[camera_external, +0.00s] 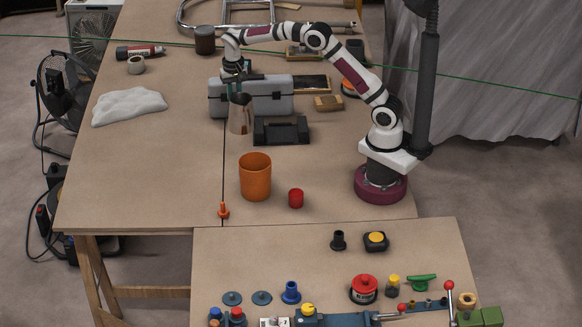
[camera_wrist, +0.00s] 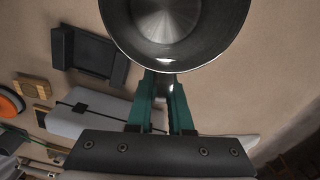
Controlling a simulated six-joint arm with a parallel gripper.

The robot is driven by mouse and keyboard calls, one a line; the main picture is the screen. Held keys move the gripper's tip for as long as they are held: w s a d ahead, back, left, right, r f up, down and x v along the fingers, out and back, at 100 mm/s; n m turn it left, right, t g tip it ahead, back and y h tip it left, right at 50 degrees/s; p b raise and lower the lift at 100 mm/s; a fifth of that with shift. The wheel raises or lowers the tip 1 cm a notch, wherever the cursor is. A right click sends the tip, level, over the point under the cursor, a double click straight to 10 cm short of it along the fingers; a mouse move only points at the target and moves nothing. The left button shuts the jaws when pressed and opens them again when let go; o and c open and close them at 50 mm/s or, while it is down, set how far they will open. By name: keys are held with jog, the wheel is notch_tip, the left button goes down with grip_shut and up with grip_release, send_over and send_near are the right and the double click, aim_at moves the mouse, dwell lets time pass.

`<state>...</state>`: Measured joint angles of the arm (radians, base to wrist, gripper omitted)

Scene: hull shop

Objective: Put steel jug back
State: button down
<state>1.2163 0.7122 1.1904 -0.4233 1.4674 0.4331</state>
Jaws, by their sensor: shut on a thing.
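The steel jug (camera_external: 239,119) is a shiny metal vessel, upright in front of the grey toolbox in the external view. In the wrist view the jug (camera_wrist: 172,25) shows from above, its round open mouth at the top and its inside looking empty. My gripper (camera_wrist: 165,90) has green fingers shut on the near side of the jug, at what looks like its handle. In the external view my gripper (camera_external: 236,88) reaches down to the jug from above. I cannot tell whether the jug's base touches the table.
A black cradle-like holder (camera_external: 281,131) lies just right of the jug, and the grey toolbox (camera_external: 270,97) stands behind. The table's left part is mostly clear.

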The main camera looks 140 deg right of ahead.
jog(key=w+a+n, duration=1.5)
jog(key=w+a, duration=1.2)
jog(key=a, duration=0.3)
notch_tip(320, 180, down, 15)
jog(key=shift+w+a+f, duration=0.1)
jog(key=shift+f, duration=0.1)
jog(key=c, duration=0.8)
grip_release()
